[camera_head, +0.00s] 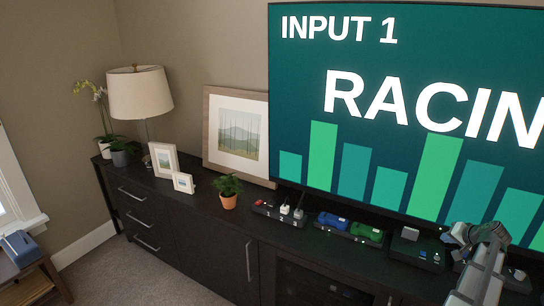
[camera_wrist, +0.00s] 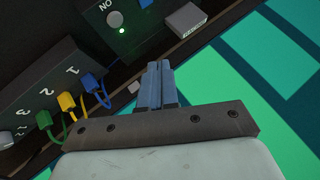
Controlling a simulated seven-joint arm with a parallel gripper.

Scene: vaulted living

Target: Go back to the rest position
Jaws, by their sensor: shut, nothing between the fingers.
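My gripper (camera_wrist: 161,85) shows in the wrist view with its two blue-grey fingers pressed together and nothing between them. It is over the dark cabinet top, close to the large screen. In the head view my arm (camera_head: 480,260) comes up at the lower right, in front of the screen's lower right part. The fingertips cannot be made out clearly there.
A dark box (camera_wrist: 50,90) with numbered sockets and blue, yellow and green plugs lies near the fingers. Another box with a round knob (camera_wrist: 115,19) is beside it. The screen (camera_head: 400,110) stands behind the cabinet (camera_head: 200,230). A potted plant (camera_head: 229,200), frames and a lamp stand left.

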